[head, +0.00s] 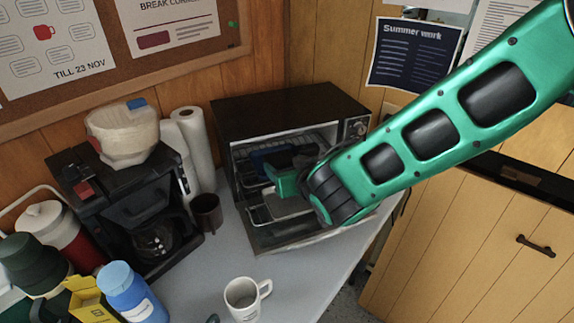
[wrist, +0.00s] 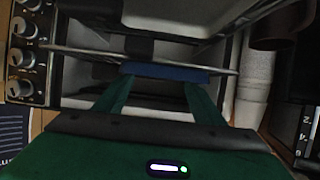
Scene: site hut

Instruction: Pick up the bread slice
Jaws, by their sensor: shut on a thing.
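In the head view a dark blue patch inside the toaster oven (head: 285,104) appears to be the same slab (head: 268,158). My gripper (head: 284,170) reaches through the oven's open front.
The oven's door (head: 300,240) is folded down, beneath my gripper. Oven walls and rack surround the fingers closely. A coffee maker (head: 120,205), dark cup (head: 207,212) and paper roll (head: 193,145) stand left. A white mug (head: 242,298) stands in front.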

